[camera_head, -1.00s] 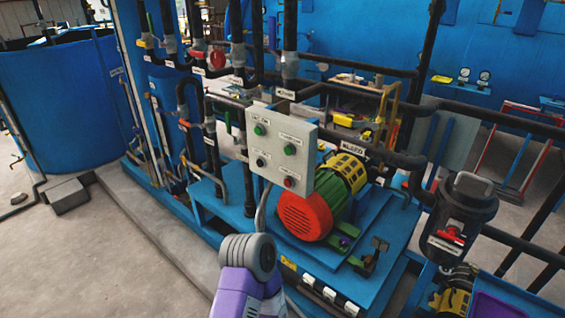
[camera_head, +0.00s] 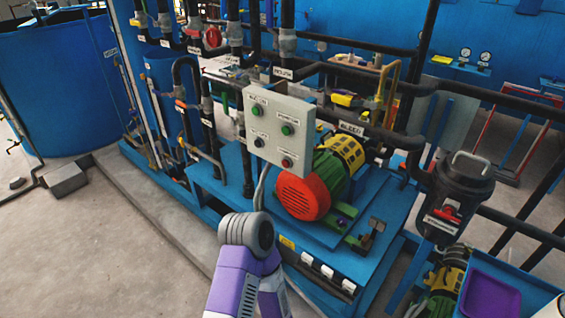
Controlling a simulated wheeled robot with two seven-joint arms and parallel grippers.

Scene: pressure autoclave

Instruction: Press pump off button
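A grey control panel (camera_head: 278,135) stands upright near the middle of the head view, in front of the pump. A black button (camera_head: 259,142) is at lower left and a red button (camera_head: 287,162) at lower right. Their small labels are too blurred to read surely. The pump motor (camera_head: 303,198), with a red end cover, sits behind and below the panel. A purple and grey link of my arm shows at bottom centre, below the panel. Neither gripper is in view.
A blue pump platform (camera_head: 333,262) with a raised edge lies below the motor. Dark pipes (camera_head: 365,131) run behind the panel. A black canister (camera_head: 457,190) is at right, and a blue tank (camera_head: 62,100) at left. Bare floor (camera_head: 130,270) is at lower left.

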